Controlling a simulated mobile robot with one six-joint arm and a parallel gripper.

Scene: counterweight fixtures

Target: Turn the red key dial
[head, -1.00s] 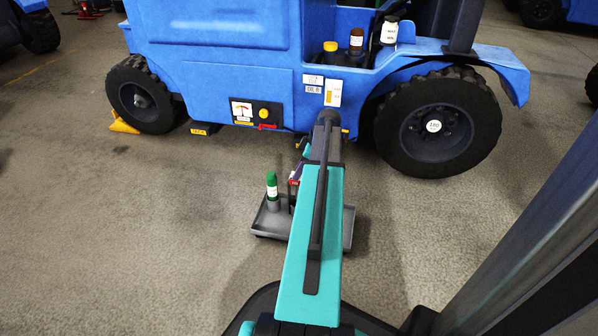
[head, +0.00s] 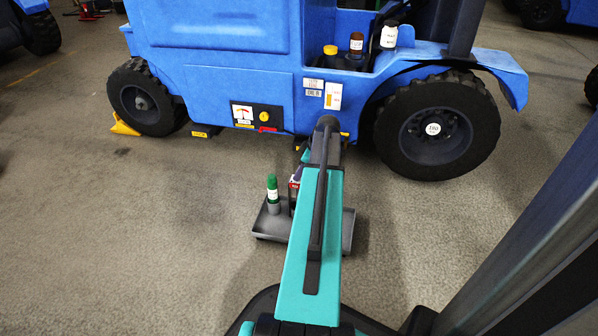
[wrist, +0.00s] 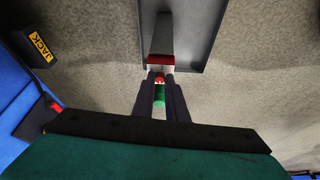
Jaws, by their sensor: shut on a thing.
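The blue truck's side carries a panel (head: 243,113) with a gauge and a black plate with a yellow round knob (head: 264,115). A small red key-like piece (head: 267,129) sits just below the knob. In the wrist view a red piece on the blue side (wrist: 54,107) shows at the far left, off to the side of my fingers. My gripper (wrist: 161,82) is shut on a small block with a red top and pale front (wrist: 160,61), at the tray. Red and green parts show between the fingers. The block is partly visible in the head view (head: 294,183); my arm hides much of it.
A grey tray (head: 336,232) is under my arm, with a green-capped bottle (head: 272,190) at its left. A black block marked JACK (wrist: 43,45) and a yellow wheel chock (head: 124,126) lie near the truck. Open floor spreads to the left.

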